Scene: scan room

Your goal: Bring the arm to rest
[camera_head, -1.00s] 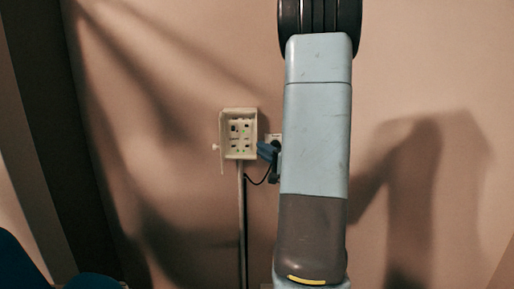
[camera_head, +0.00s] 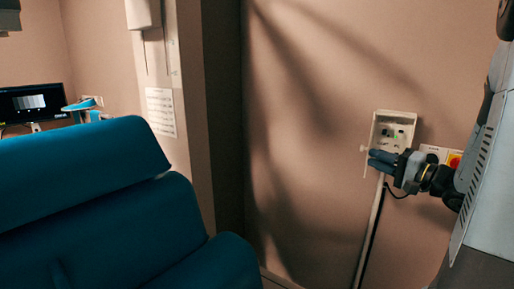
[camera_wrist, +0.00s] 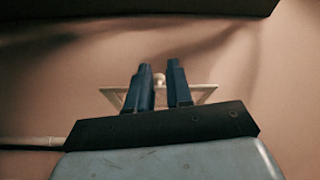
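My arm enters at the right edge in the head view and reaches left. My gripper (camera_head: 372,160), with dark blue fingers, is in front of the lower part of a cream wall box (camera_head: 396,121). In the wrist view my gripper (camera_wrist: 160,72) shows two blue fingers with a gap between them, and nothing is seen held. A pale knob shows in that gap, in front of a light frame (camera_wrist: 204,94); I cannot tell whether the knob lies between the fingers or beyond them.
A large teal padded chair (camera_head: 110,215) fills the lower left. Behind it are a monitor (camera_head: 35,103) and a wall notice (camera_head: 161,112). A pale conduit (camera_head: 369,235) runs down from the box. A red and yellow switch (camera_head: 454,160) is beside my arm.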

